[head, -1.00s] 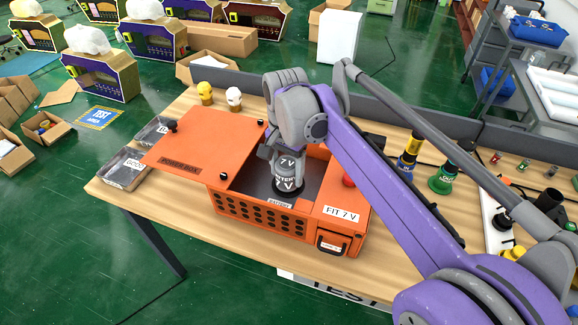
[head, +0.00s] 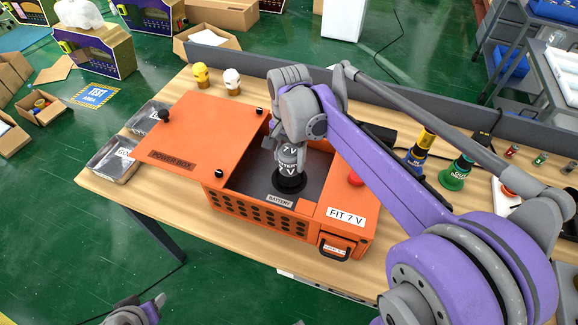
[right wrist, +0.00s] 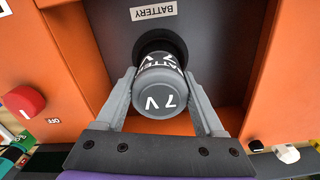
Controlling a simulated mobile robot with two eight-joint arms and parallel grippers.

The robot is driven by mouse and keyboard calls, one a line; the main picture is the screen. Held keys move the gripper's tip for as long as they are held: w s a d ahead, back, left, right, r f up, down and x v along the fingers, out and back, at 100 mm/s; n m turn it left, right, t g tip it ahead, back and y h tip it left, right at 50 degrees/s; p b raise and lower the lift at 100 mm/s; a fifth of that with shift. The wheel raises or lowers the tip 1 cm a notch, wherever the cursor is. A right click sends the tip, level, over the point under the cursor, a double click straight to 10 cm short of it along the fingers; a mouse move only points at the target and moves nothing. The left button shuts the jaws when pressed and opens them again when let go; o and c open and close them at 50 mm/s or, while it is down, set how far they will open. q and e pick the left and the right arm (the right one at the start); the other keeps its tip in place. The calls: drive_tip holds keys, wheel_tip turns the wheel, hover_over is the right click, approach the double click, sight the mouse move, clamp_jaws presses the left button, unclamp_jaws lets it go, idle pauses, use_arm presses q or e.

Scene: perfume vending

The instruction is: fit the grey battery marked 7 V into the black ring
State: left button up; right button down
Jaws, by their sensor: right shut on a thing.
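The grey battery marked 7 V (head: 291,157) is upright inside the open orange power box (head: 260,213). My right gripper (right wrist: 162,90) is shut on it, with one finger on each side. The black ring (head: 290,183) on the box floor is directly below the battery; it also shows behind the battery in the right wrist view (right wrist: 153,44). I cannot tell whether the battery's lower end is inside the ring or just above it. My left gripper (head: 142,313) shows only partly at the bottom left edge, and its fingers are unclear.
The orange lid (head: 192,135) lies open to the left. A red knob (head: 356,179) is on the box's right part, beside the FIT 7 V label. The table's front left is clear.

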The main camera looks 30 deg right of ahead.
sight(289, 170)
wheel_tip(289, 170, down, 4)
drive_tip(key=shift+r, duration=0.1)
drive_tip(key=shift+f+b, duration=0.3)
drive_tip(key=shift+f, duration=0.3)
unclamp_jaws()
drive_tip(key=shift+s+a, duration=0.1)
drive_tip(key=shift+r, duration=0.15)
wheel_tip(289, 170, up, 13)
drive_tip(key=shift+r+p, duration=0.1)
drive_tip(key=shift+p, duration=0.55)
